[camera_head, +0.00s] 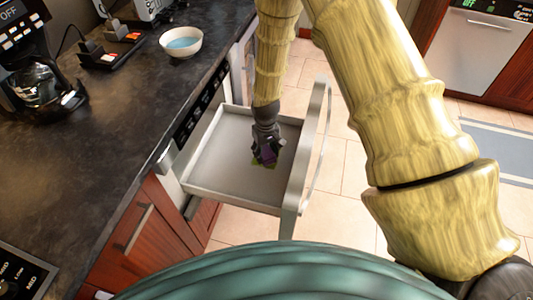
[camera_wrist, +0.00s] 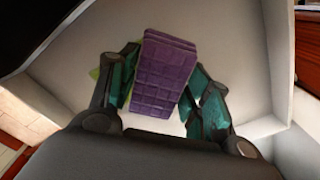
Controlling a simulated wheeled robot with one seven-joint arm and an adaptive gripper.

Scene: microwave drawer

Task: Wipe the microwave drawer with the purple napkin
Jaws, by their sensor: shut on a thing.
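The microwave drawer (camera_head: 222,165) is pulled out from under the dark counter, a shallow light tray with a tall front panel and handle on its right. My gripper (camera_head: 267,158) is inside the drawer's outline, pointing down over its floor, and is shut on the purple napkin (camera_head: 268,154). In the wrist view the folded, quilted purple napkin (camera_wrist: 162,72) sits between the two teal fingers, with the drawer's pale floor (camera_wrist: 225,45) behind it. A yellow-green patch (camera_wrist: 94,73) shows beside the left finger. I cannot tell whether the napkin touches the floor.
A white bowl with blue contents (camera_head: 182,42) stands on the dark counter (camera_head: 110,140), with a coffee maker (camera_head: 40,80) at the left. The drawer's walls and front panel (camera_head: 307,150) surround my gripper. Tiled floor (camera_head: 345,165) lies right of the drawer.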

